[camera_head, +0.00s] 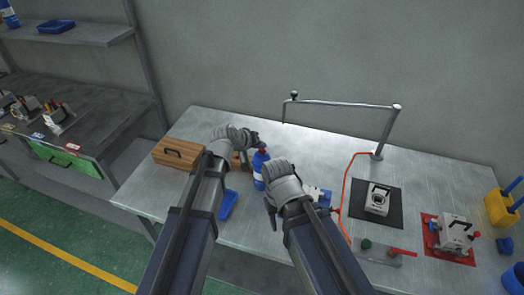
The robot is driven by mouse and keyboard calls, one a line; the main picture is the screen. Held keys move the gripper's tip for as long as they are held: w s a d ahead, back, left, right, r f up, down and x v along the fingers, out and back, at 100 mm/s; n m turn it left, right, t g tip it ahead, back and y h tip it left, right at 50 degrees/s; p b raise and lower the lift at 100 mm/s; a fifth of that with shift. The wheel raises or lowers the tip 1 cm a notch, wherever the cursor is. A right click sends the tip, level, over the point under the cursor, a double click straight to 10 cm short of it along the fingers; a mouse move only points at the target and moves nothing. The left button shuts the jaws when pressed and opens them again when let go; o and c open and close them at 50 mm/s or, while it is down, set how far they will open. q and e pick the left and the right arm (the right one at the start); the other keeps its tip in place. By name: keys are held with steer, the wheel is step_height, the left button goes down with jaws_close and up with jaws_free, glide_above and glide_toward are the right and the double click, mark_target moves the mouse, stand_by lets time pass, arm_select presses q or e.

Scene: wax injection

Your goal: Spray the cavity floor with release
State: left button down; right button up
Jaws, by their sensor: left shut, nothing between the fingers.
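A blue bottle with a pale label (259,172) stands upright on the metal table between my two arms; it may be the release spray. My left gripper (257,142) is shut and empty, just above and behind the bottle's top; I cannot tell if it touches. My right gripper (270,212) is low over the table, right of the bottle, mostly hidden by its own wrist. A pale mould block with a dark round opening (378,199) sits on a black mat (371,220). Its cavity floor is too small to make out.
A wooden drawer box (178,153) and a blue tray (228,205) are at left. A metal post with a horizontal arm (345,103) and an orange hose (345,190) stand behind. A clamped block on a red mat (455,234) and a yellow holder (499,208) are at right.

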arm_select(q)
steer(key=shift+r, duration=0.1)
steer(key=shift+r+p, duration=0.85)
steer(key=shift+p, duration=0.1)
step_height(320, 180, up, 6)
steer(key=p, duration=0.6)
stand_by(0.6)
steer(key=s+a+f+m+g+y+b, duration=0.2)
steer(key=s+f, duration=0.3)
steer(key=s, duration=0.3)
steer(key=s+a+f+m+g+y+b, duration=0.1)
steer(key=s+f+g+y+b, duration=0.1)
steer(key=s+f, duration=0.4)
steer(key=s+a+f+m+g+y+b, duration=0.2)
steer(key=s+f+b, duration=0.3)
steer(key=s, duration=0.6)
steer(key=shift+s+a+f+m+g+y+b, duration=0.35)
steer(key=shift+g+b, duration=0.25)
steer(key=shift+g, duration=0.3)
